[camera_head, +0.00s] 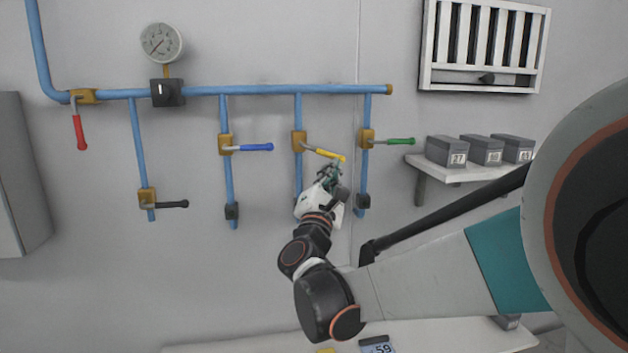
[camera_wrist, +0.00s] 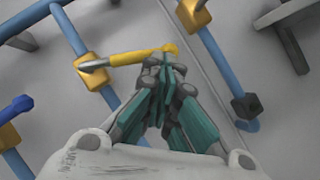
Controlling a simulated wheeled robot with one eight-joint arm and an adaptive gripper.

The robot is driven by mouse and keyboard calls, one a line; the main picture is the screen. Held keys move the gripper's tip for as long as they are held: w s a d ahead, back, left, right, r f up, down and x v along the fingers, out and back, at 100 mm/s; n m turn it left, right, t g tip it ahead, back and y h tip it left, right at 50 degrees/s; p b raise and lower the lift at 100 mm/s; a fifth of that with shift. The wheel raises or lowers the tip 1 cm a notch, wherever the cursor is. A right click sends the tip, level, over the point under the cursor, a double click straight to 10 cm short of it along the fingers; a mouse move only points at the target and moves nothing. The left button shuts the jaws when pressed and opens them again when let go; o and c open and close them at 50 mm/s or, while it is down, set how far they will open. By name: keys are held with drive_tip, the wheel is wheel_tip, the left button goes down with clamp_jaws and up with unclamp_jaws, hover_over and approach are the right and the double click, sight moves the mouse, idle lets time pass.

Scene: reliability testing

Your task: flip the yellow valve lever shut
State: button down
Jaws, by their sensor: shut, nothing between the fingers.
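The yellow valve lever (camera_head: 327,153) sticks out to the right from its brass valve body (camera_head: 299,140), sloping slightly down, roughly crosswise to its vertical blue pipe. My gripper (camera_head: 333,171) is just below the outer end of the lever, with its fingers pointing up. In the wrist view the yellow lever (camera_wrist: 140,56) runs across the picture, and my shut gripper (camera_wrist: 168,68) has its fingertips at the lever's outer end. They look very close or touching; I cannot tell which. Nothing shows between the fingers.
A green lever (camera_head: 398,141) is close on the right, and a blue lever (camera_head: 254,147) is on the left. A black lever (camera_head: 172,204) and a hanging red lever (camera_head: 80,132) are farther left. A shelf (camera_head: 465,171) with grey boxes is at right. The wall below the pipes is clear.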

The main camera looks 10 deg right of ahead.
drive_tip(key=shift+d+r, duration=0.7)
drive_tip(key=shift+r, duration=0.3)
idle(0.3)
